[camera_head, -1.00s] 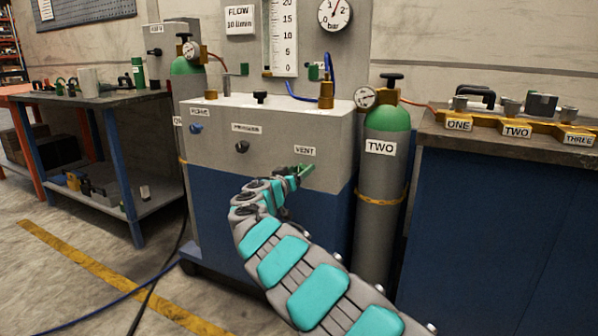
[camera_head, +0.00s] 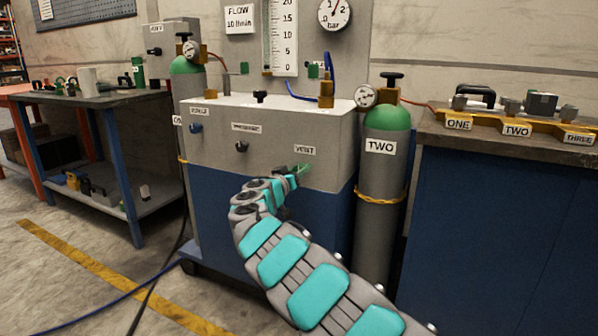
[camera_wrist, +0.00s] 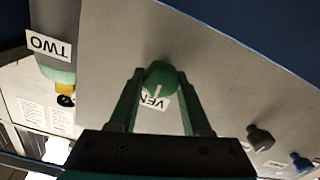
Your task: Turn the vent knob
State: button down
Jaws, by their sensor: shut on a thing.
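In the head view my gripper (camera_head: 299,170) is at the panel just below the VENT label (camera_head: 304,150), and the knob is mostly hidden there by the fingers.
Two other knobs, a dark one (camera_head: 241,146) and a blue one (camera_head: 195,128), are on the same panel to the left. A green-topped cylinder labelled TWO (camera_head: 385,190) stands close on the right. A workbench (camera_head: 490,150) is farther right.

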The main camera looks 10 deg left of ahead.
jog(key=n+b, duration=0.1)
jog(key=n, duration=0.2)
jog(key=shift+f, duration=0.1)
jog(key=n, duration=0.5)
jog(key=shift+a, duration=0.1)
jog(key=n+p, duration=0.1)
jog(key=n, duration=0.4)
jog(key=shift+n+p, duration=0.9)
jog(key=shift+n, duration=1)
jog(key=shift+c, duration=1.8)
grip_release()
jog(key=shift+f, duration=0.1)
